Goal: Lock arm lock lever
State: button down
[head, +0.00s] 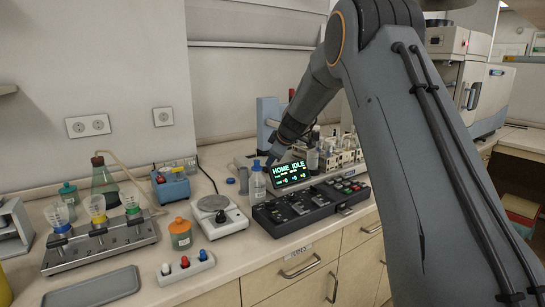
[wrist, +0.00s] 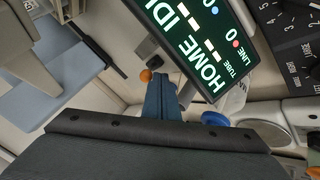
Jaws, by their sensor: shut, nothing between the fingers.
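My gripper (wrist: 163,80) shows in the wrist view as two blue-grey fingers held together, with nothing between them. A small orange knob (wrist: 146,75) is just left of the fingertips, beside a dark block (wrist: 148,50); it may be the lock lever's end, but I cannot tell, nor whether it touches the fingers. In the head view my gripper (head: 273,156) points down behind the bottle, left of the HOME IDLE display (head: 290,174). The lever cannot be made out there. The display also shows close to the fingers in the wrist view (wrist: 205,40).
A blue-capped bottle (head: 257,181) stands in front of my gripper. A black control panel (head: 305,206) lies before the display, and a rack of bottles (head: 335,152) stands to its right. A blue-grey column (head: 267,118) rises behind. A balance (head: 219,216) is at left.

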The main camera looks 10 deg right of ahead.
jog(key=shift+r, duration=0.1)
dwell(0.4)
jog(key=shift+w+a+r+g+p, duration=0.15)
jog(key=shift+g+p, duration=0.15)
jog(key=shift+p, duration=0.55)
